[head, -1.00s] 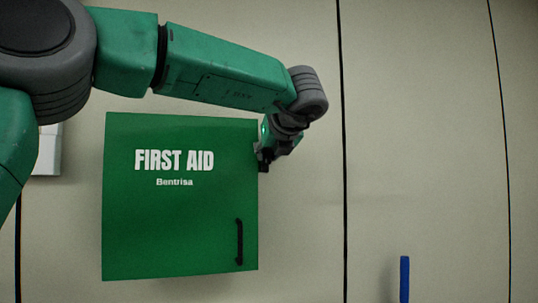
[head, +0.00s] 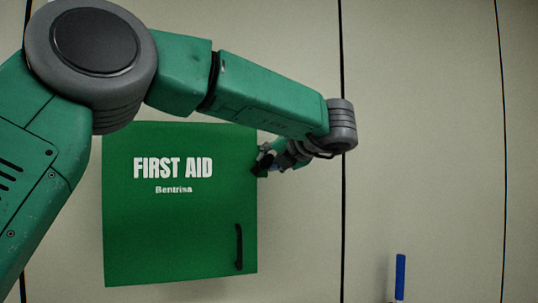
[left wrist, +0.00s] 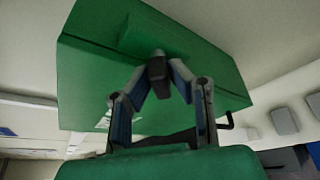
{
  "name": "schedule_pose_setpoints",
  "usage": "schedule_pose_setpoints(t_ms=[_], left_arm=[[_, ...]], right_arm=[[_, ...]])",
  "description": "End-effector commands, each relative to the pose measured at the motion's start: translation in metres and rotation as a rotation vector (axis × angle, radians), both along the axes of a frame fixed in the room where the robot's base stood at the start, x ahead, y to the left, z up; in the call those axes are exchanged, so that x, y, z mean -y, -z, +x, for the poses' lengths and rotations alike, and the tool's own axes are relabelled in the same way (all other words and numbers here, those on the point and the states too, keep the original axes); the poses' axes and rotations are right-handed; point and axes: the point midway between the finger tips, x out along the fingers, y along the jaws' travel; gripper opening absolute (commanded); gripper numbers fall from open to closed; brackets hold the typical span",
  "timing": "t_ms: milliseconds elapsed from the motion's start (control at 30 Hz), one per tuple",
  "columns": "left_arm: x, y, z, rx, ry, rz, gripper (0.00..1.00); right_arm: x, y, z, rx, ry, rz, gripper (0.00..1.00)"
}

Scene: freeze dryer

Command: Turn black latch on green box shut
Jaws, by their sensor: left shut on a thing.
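The green first aid box (head: 180,225) hangs on the wall, with white lettering on its front and its door looking closed. My left gripper (head: 265,165) is at the upper part of the box's right edge. In the left wrist view the box (left wrist: 90,70) fills the upper middle, and the left gripper's fingers (left wrist: 157,75) come together on a small dark piece, the black latch (left wrist: 157,66), against the box's side. The latch's exact angle is hard to tell because the fingers cover much of it. My right gripper is not in view.
A black handle (head: 239,247) is on the box front at lower right. A blue handle (head: 400,277) shows on the pale panels at right. The wall right of the box is otherwise bare, with dark vertical seams.

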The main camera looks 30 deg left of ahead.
Motion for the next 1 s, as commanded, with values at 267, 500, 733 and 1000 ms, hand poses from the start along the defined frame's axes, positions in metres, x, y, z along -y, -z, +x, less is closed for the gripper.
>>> schedule_pose_setpoints(t_ms=[267,500,733,1000], left_arm=[[0.001,0.001,0.002,-0.201,0.003,0.172,0.00],[0.002,0.003,0.003,-0.366,0.005,0.315,0.00],[0.002,0.004,0.003,-0.493,0.005,0.421,0.00],[0.002,0.006,0.003,-0.584,0.006,0.499,0.00]], right_arm=[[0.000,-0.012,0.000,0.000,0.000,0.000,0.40],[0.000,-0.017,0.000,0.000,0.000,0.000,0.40],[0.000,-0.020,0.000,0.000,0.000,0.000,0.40],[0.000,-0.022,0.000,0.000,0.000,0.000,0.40]])
